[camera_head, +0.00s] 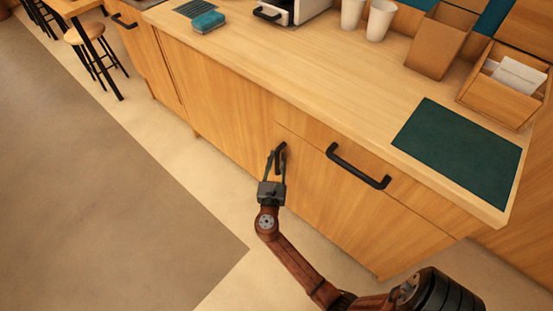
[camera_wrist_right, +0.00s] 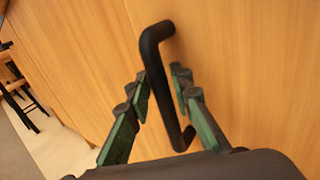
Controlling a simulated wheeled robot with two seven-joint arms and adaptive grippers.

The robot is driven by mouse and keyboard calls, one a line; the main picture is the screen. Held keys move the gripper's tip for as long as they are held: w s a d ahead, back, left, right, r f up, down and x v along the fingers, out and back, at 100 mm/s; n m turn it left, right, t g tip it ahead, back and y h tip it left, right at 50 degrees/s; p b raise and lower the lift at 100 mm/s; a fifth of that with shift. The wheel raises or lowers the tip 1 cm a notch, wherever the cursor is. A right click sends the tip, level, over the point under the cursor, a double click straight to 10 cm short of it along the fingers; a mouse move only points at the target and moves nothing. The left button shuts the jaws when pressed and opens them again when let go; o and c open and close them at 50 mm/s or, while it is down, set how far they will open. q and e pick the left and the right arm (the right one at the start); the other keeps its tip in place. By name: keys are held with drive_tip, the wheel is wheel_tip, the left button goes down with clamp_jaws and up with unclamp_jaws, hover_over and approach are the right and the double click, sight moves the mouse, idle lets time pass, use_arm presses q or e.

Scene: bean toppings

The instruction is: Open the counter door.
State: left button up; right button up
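The counter door (camera_head: 350,215) is a light wood panel below a drawer front, and it looks shut. Its black upright bar handle (camera_head: 282,155) is near the door's upper left edge. The handle also shows large in the right wrist view (camera_wrist_right: 160,75). My right gripper (camera_head: 275,160) is at this handle, with its fingers pointing at the door. In the right wrist view its green-sided fingers (camera_wrist_right: 162,88) are apart, one on each side of the bar. Gaps show beside the bar, though contact near the left fingertip is hard to judge. My left gripper is not in view.
A drawer with a black handle (camera_head: 356,166) sits above the door. The countertop (camera_head: 300,70) holds a dark green mat (camera_head: 457,150), wooden boxes (camera_head: 500,93), white cups (camera_head: 380,20) and a blue sponge (camera_head: 208,21). Stools (camera_head: 88,33) stand far left. The floor (camera_head: 110,170) before the counter is clear.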

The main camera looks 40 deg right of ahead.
clamp_jaws()
idle(0.4)
